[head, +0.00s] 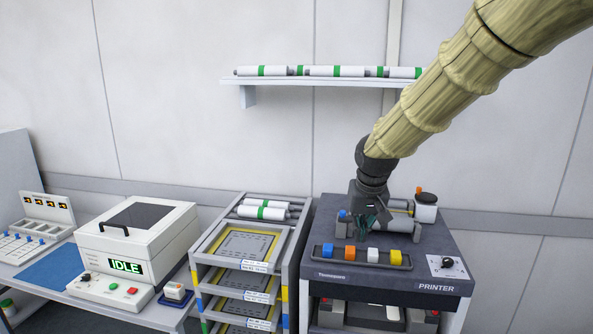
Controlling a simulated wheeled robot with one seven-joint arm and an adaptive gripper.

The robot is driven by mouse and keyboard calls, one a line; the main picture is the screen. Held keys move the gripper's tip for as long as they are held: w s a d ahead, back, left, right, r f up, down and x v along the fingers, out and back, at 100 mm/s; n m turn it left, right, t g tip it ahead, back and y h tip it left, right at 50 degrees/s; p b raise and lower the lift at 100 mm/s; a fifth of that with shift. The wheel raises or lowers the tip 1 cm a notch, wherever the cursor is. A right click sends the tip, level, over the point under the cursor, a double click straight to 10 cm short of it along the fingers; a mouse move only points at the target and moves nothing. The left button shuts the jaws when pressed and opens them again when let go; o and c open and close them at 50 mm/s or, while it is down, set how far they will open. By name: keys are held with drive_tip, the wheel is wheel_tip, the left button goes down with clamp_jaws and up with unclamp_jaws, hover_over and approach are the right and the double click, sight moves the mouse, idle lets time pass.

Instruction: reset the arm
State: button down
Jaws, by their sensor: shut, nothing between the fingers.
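My arm reaches in from the upper right in the head view, wrapped in a yellowish sleeve. My gripper (366,226) points down over the top of the printer (440,284). Its fingers are dark and small in the picture, and they look closed with nothing held. The gripper and wrist hide part of the printer's top and the roller there. I cannot tell how far the fingertips are above the surface.
A jar with a dark lid (426,208) stands right of my gripper. A rack (208,262) with trays and rollers stands left of the printer. Further left is a white machine (140,236) reading IDLE. A wall shelf (300,81) holding rollers passes behind my arm.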

drive_tip(key=s+f+g+b, duration=0.1)
drive_tip(key=s+f, duration=0.1)
drive_tip(key=f, duration=0.9)
drive_tip(key=s+f, duration=0.2)
drive_tip(key=f, duration=0.9)
drive_tip(key=s+d+f+g+y+b, duration=0.1)
drive_tip(key=s+f, duration=0.5)
drive_tip(key=f, duration=0.3)
drive_tip(key=s+f+b, duration=0.1)
drive_tip(key=s+f, duration=0.4)
drive_tip(key=f, duration=0.4)
drive_tip(key=s+d+f, duration=0.2)
drive_tip(key=s+f, duration=0.3)
drive_tip(key=s, duration=0.4)
drive_tip(key=s+d+f+g+b, duration=0.1)
drive_tip(key=s+d+f, duration=0.1)
drive_tip(key=s+f, duration=0.4)
drive_tip(key=s+d+f+h+b, duration=0.1)
drive_tip(key=s+f, duration=0.5)
drive_tip(key=s, duration=0.7)
drive_tip(key=shift+s+d+f+g, duration=0.25)
drive_tip(key=shift+d+g, duration=0.15)
drive_tip(key=shift+d, duration=0.15)
